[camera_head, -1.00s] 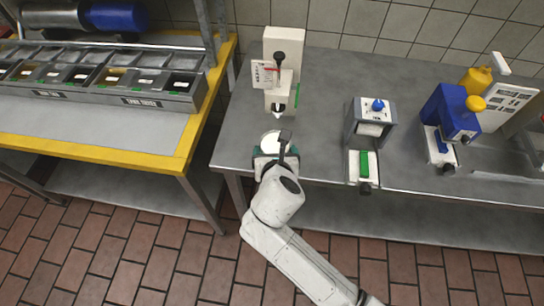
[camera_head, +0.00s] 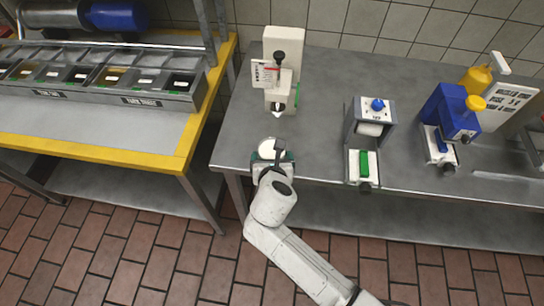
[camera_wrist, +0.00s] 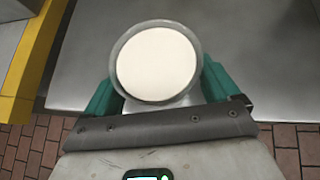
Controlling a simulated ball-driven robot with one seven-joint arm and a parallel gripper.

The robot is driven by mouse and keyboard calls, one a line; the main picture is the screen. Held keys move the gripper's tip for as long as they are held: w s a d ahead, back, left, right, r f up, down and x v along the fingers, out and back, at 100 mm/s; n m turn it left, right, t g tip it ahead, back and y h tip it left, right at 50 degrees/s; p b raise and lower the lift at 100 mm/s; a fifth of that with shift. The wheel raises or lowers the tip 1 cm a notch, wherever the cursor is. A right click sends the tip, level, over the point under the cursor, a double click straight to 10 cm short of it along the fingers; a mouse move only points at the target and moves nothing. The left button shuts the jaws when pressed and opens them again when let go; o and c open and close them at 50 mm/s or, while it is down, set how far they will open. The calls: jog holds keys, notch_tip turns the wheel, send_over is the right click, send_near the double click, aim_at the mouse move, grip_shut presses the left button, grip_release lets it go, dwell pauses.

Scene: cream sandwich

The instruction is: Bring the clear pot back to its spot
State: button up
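The clear pot (camera_wrist: 165,102), with a round white filling to near its top, sits between the two green fingers of my gripper (camera_wrist: 160,88) in the wrist view. The fingers lie against both its sides, so the gripper looks shut on it. In the head view the pot (camera_head: 267,146) shows as a white disc just beyond my gripper (camera_head: 272,160), over the front edge area of the steel table. It looks upright. Its base is hidden, so I cannot tell whether it touches the table.
A white dispenser with a black-knobbed lever (camera_head: 283,75) stands behind the pot on the steel table (camera_head: 325,110). To the right are a blue-knobbed device (camera_head: 374,115) and a blue machine (camera_head: 450,110). A yellow-edged counter with bins (camera_head: 110,85) is at left.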

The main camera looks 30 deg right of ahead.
jog(key=shift+o, duration=0.8)
jog(key=shift+r, duration=0.1)
jog(key=shift+s+r, duration=0.1)
jog(key=shift+r, duration=0.05)
jog(key=v, duration=1.1)
jog(key=shift+s+a+r, duration=0.15)
jog(key=shift+s+r, duration=0.05)
jog(key=shift+s, duration=0.15)
